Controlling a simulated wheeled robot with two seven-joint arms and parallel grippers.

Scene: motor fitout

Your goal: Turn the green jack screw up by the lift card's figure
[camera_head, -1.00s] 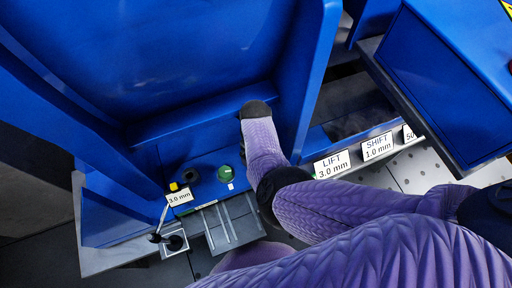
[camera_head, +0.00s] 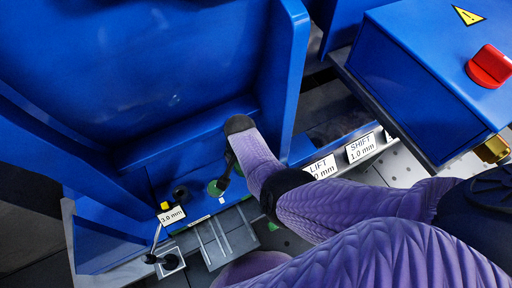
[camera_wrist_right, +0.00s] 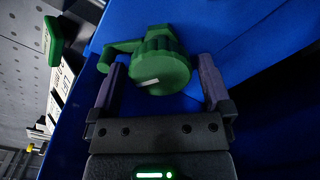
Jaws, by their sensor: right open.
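The green jack screw (camera_head: 215,188) sits on the low blue ledge in the head view, partly covered by a dark finger of my right gripper (camera_head: 228,170). In the right wrist view the jack screw (camera_wrist_right: 160,65) is a ribbed green knob with a white mark on its face. My right gripper (camera_wrist_right: 160,85) is open, its fingers on either side of the knob's near part, with gaps visible. I cannot tell their depth along it. The lift card (camera_head: 321,168) is partly hidden by my right arm; "LIFT" and part of the figure show. My left gripper is not in view.
A shift card (camera_head: 361,148) reads 1.0 mm. A small card (camera_head: 172,215) reading 3.0 mm stands by a yellow piece (camera_head: 164,206) and a black knob (camera_head: 181,193). A blue box with a red knob (camera_head: 489,66) stands at right. Another green part (camera_wrist_right: 53,40) shows in the wrist view.

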